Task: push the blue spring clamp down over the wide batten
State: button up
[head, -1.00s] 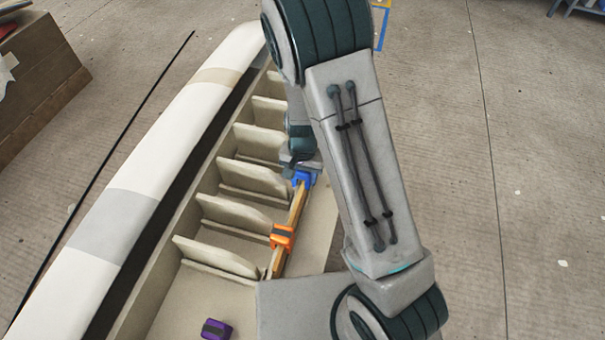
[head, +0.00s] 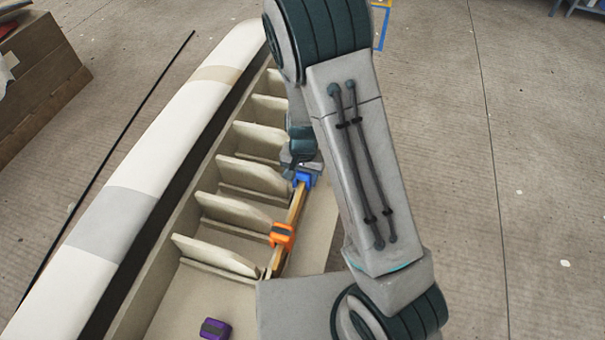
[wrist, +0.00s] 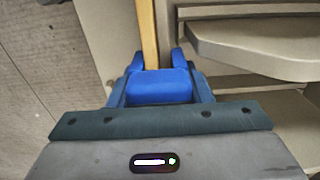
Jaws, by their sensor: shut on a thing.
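The blue spring clamp (head: 304,180) is at the far end of the wooden batten (head: 295,208), under my gripper (head: 301,166). In the wrist view the blue clamp (wrist: 158,86) sits against my gripper (wrist: 160,108), with its two arms on either side of the batten (wrist: 148,35). My gripper is shut on the blue clamp, though its fingertips are largely hidden. How far down the clamp sits on the batten cannot be told. An orange clamp (head: 282,235) sits around the batten nearer the front.
A purple clamp (head: 215,328) lies on the mould's bench at the front. Several upright pale ribs (head: 238,212) stand left of the batten. A long white mould (head: 120,200) lies further left. The floor (head: 540,200) at right is clear.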

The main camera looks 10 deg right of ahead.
jog(key=shift+f, duration=0.85)
jog(key=shift+f+b, duration=0.35)
jog(key=shift+b, duration=0.05)
jog(key=o, duration=1.1)
jog(key=shift+d, duration=0.1)
notch_tip(320, 180, up, 10)
jog(key=p, duration=0.8)
jog(key=shift+f, duration=0.25)
jog(key=s+d+r+n+t+p, duration=0.1)
jog(key=s+r, duration=0.4)
jog(key=r, duration=0.6)
jog(key=s+d+r+n+t+p, duration=0.1)
jog(key=s+d+r+p, duration=0.3)
jog(key=r, duration=0.8)
jog(key=s+d+r+n+p, duration=0.2)
jog(key=s+r+p, duration=0.3)
jog(key=r, duration=0.6)
jog(key=shift+s+d+r+t, duration=0.15)
jog(key=shift+s+d+t, duration=0.25)
jog(key=shift+s+d, duration=0.35)
